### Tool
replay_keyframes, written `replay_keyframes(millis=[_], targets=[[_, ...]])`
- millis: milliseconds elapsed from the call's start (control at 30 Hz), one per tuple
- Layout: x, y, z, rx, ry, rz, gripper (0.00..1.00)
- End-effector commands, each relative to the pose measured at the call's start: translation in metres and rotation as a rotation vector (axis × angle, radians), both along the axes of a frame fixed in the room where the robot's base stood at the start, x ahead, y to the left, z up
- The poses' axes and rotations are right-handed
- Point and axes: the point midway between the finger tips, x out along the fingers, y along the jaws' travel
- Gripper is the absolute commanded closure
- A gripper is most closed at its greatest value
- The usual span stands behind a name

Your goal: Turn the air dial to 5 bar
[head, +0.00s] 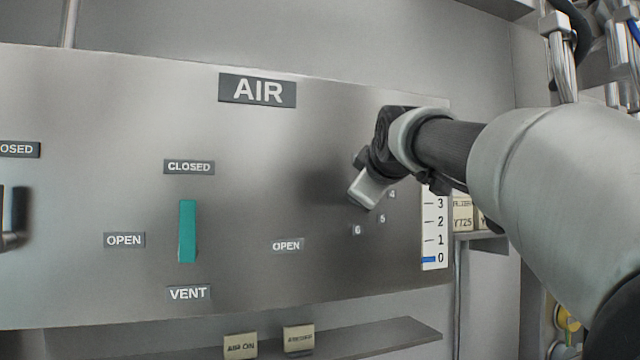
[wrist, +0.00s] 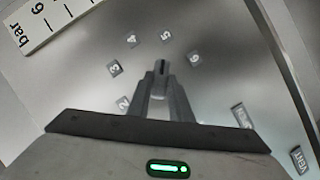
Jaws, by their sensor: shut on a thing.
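The air dial (wrist: 161,67) is a small grey knob with a dark mark, seen in the wrist view between my fingertips. My gripper (wrist: 162,88) is shut on it. The mark points up in that picture, toward the side of the 5 label (wrist: 166,36); the exact setting is hard to tell. Labels 2, 3, 4 and 6 stand around the dial. In the head view my gripper (head: 366,190) is against the grey panel (head: 270,200) and hides the dial. The gauge strip (head: 435,235) shows a blue bar at 0; its upper part is hidden by my arm.
A green vent handle (head: 187,230) stands vertical on the panel, left of my gripper. Another handle (head: 14,228) is at the left edge. A shelf (head: 370,338) with small tags lies below the panel. Pipes and cables (head: 562,60) are at the upper right.

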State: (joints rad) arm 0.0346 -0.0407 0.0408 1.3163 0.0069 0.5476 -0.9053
Motion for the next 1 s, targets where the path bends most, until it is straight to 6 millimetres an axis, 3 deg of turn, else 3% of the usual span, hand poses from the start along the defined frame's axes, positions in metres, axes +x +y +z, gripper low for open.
replay_keyframes(millis=[700,733,800,833,1000], targets=[[0.0002,-0.0003,0.002,0.073,0.019,0.0,1.0],[0.0002,-0.0003,0.002,0.073,0.019,0.0,0.78],[0.0001,-0.0004,0.0018,0.073,0.019,0.0,0.66],[0.0002,-0.0003,0.0017,0.073,0.02,0.001,0.62],[0.0002,-0.0003,0.001,0.072,0.021,0.001,0.62]])
